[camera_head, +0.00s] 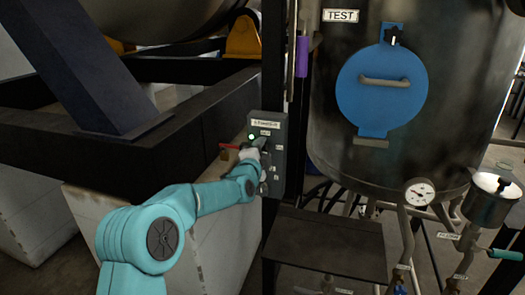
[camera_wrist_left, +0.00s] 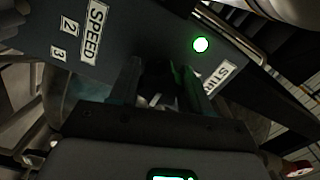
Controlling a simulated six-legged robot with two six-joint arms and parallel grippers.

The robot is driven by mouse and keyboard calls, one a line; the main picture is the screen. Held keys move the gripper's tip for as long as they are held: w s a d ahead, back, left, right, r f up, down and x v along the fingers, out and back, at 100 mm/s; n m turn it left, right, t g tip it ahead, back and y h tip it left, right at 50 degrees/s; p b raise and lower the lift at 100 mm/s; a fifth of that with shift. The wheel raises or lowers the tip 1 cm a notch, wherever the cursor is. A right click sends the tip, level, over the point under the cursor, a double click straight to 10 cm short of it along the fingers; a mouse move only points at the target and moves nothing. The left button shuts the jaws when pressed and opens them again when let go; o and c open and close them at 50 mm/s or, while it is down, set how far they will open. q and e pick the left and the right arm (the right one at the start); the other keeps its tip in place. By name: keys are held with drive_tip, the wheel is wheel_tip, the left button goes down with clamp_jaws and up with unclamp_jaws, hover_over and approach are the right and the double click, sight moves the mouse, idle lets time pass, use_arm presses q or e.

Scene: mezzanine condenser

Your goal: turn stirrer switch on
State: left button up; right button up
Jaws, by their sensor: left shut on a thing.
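A grey control box (camera_head: 281,178) stands on a dark post left of the tank. It has a label at its top and a lit green lamp (camera_head: 251,136). My left gripper (camera_head: 260,144) is at the upper part of its face and hides much of it. In the left wrist view, the panel (camera_wrist_left: 130,35) shows the words SPEED and part of STIR, and the green lamp (camera_wrist_left: 200,44) glows. There my left gripper (camera_wrist_left: 165,88) is shut on the dark stirrer switch (camera_wrist_left: 160,82), mostly hidden between the fingers. My right gripper is not in view.
A large tank (camera_head: 455,90) with a blue round hatch (camera_head: 362,95) stands right of the box. A red lever (camera_head: 229,146) sticks out close left of my gripper. Dark beams (camera_head: 190,135) lie to the left. A dark shelf (camera_head: 325,245) is below.

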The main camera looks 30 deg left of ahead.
use_arm(q)
drive_tip(key=shift+f+m, duration=0.3)
drive_tip(key=shift+m, duration=0.1)
drive_tip(key=o, duration=1.1)
drive_tip(key=shift+c, duration=0.2)
drive_tip(key=shift+s+a+r, duration=0.1)
drive_tip(key=shift+a+r, duration=0.05)
drive_tip(key=shift+s+d, duration=0.2)
drive_tip(key=shift+s, duration=0.1)
drive_tip(key=b+v, duration=0.4)
drive_tip(key=v, duration=1.1)
drive_tip(key=shift+s, duration=0.35)
